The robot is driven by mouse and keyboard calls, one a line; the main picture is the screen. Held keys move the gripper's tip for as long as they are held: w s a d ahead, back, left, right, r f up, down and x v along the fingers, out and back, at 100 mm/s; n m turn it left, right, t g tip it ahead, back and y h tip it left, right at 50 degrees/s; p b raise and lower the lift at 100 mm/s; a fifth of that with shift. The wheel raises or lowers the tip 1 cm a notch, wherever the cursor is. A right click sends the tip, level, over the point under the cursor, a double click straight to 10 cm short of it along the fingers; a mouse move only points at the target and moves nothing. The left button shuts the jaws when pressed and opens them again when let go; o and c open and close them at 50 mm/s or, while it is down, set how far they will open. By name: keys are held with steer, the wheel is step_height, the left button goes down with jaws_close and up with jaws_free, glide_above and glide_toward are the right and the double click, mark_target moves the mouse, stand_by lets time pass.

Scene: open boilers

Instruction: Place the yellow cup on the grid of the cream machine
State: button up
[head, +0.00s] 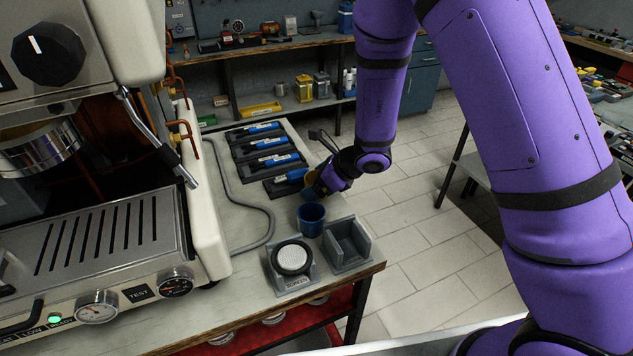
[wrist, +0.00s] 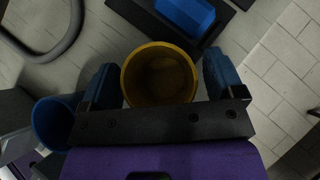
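The yellow cup (head: 310,178) stands near the right edge of the bench, partly hidden by my gripper (head: 316,190) in the head view. In the wrist view I look down into the cup (wrist: 160,75), which is upright and appears empty. My gripper (wrist: 162,85) has its two blue fingers on either side of the cup. They are wide apart, with a thin gap showing on the right, so it looks open around the cup. The cream machine (head: 208,215) stands at the left. Its slotted metal grid (head: 98,262) is bare.
A blue cup (head: 311,220) stands close in front of my gripper, left of it in the wrist view (wrist: 52,122). Grey holders (head: 348,245), one with a round tamper (head: 292,257), stand nearer. Blue-handled tools in black trays (head: 262,145) lie behind. A grey hose (head: 268,215) crosses the bench.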

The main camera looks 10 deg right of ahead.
steer(key=shift+r, duration=0.15)
steer(key=shift+d+r, duration=0.2)
steer(key=shift+r, duration=0.1)
steer(key=s+d+r+n+g, duration=0.1)
steer(key=s+d+r+n, duration=0.3)
steer(key=r, duration=0.4)
steer(key=s+d+r+n, duration=0.35)
steer(key=s+r, duration=0.25)
steer(key=r, duration=0.2)
steer(key=s+d+r+n+g, duration=0.1)
steer(key=s+d+r+n, duration=0.1)
steer(key=s+r+n, duration=0.45)
steer(key=s+d+r+n+t+h, duration=0.2)
steer(key=s+d+r+n+h, duration=0.5)
steer(key=s+d+r+n, duration=0.2)
steer(key=s+d, duration=0.2)
steer(key=s, duration=0.1)
steer(key=shift+d+r+t, duration=0.35)
steer(key=shift+d+t, duration=0.05)
steer(key=shift+o, duration=0.4)
steer(key=shift+s+d+r+n+h, duration=0.2)
steer(key=shift+d+n+h, duration=0.1)
steer(key=shift+n+h, duration=0.1)
